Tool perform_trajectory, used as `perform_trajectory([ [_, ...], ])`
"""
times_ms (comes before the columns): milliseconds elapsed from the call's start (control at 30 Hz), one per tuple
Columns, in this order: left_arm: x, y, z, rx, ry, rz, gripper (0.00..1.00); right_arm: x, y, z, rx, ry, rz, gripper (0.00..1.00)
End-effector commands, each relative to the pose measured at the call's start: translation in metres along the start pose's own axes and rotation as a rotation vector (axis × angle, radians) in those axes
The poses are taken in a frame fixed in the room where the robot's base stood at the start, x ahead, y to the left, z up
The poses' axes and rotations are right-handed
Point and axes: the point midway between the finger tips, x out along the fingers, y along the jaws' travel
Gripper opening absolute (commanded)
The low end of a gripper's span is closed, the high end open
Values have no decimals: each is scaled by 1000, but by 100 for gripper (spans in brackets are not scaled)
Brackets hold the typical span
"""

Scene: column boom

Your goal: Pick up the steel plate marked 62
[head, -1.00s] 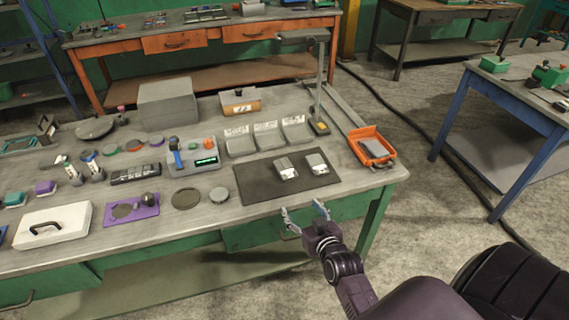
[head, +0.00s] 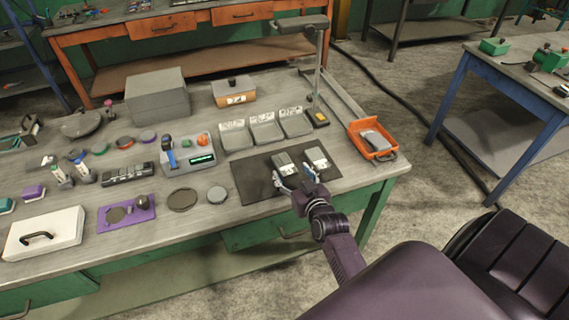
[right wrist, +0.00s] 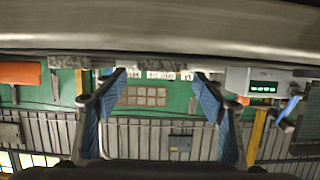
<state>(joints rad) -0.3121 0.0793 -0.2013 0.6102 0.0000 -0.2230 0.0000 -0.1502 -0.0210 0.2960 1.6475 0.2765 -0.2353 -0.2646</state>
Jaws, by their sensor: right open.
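Two small steel plates lie side by side on a dark mat (head: 244,181) near the bench's front edge: a left plate (head: 284,160) and a right plate (head: 317,157). Their markings are too small to read, so I cannot tell which is 62. My right gripper (head: 293,176) is open at the mat's near side, its fingers just in front of the plates and partly covering their near ends. I see nothing held. In the right wrist view its blue-padded fingers (right wrist: 160,85) stand wide apart with no plate between them. My left gripper is not in view.
Labelled grey trays (head: 267,130) stand behind the mat. An orange tray (head: 383,154) holding a grey piece stands to the right, near a lamp post (head: 318,75).

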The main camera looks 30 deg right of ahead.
Motion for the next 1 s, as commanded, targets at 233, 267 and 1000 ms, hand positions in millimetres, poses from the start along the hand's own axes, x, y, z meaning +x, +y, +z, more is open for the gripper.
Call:
perform_trajectory([
  [233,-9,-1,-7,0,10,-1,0,31,-1,-4,0,1,-1,63],
  [267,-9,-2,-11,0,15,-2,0,33,-2,-4,0,1,-1,63],
  [1000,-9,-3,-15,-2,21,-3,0,37,-1,-3,0,0,-1,18],
])
